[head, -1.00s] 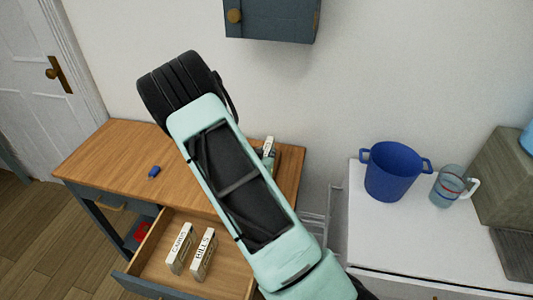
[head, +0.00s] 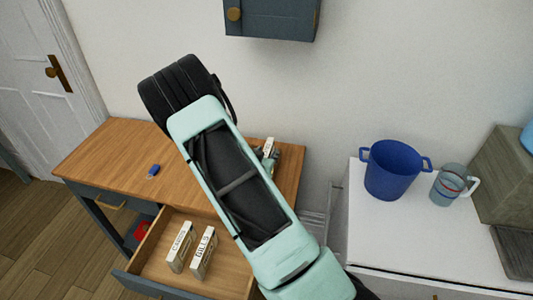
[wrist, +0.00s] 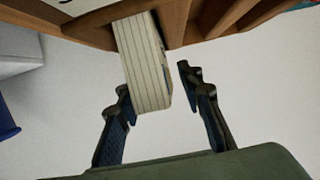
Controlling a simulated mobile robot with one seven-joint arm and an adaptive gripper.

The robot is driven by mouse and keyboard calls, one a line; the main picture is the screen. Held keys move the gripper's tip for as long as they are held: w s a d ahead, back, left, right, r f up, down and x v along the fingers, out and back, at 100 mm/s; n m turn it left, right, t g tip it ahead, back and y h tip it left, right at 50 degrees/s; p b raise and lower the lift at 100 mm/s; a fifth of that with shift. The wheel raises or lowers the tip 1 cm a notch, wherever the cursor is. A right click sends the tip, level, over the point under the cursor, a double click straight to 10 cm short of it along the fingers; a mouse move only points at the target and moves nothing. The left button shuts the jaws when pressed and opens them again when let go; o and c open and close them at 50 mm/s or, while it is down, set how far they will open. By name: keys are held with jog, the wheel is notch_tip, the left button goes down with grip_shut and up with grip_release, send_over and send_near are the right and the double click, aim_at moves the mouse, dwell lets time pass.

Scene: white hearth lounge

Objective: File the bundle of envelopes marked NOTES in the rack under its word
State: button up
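In the wrist view, a cream bundle of envelopes (wrist: 146,75) with dark edge lines hangs between the fingers of my gripper (wrist: 155,88). The left finger is close against its side, perhaps touching; a clear gap separates the right finger from it. The bundle's far end meets a brown wooden structure (wrist: 205,18), perhaps the rack. No word on this bundle is readable. In the head view my arm hides the gripper's fingers. A small pale block (head: 268,147) with dark marks shows just right of my arm; its word is unreadable. The rack is not clearly visible there.
The open drawer (head: 150,263) holds bundles reading CARDS (head: 180,247) and BILLS (head: 203,252). A small blue object (head: 154,170) lies on the wooden desk (head: 110,150). A blue bucket (head: 391,172) and a glass jug (head: 449,187) stand on the white counter at right.

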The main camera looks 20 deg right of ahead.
jog(key=shift+r, duration=0.15)
jog(key=v, duration=1.2)
jog(key=shift+b, duration=0.3)
jog(key=shift+a, duration=0.1)
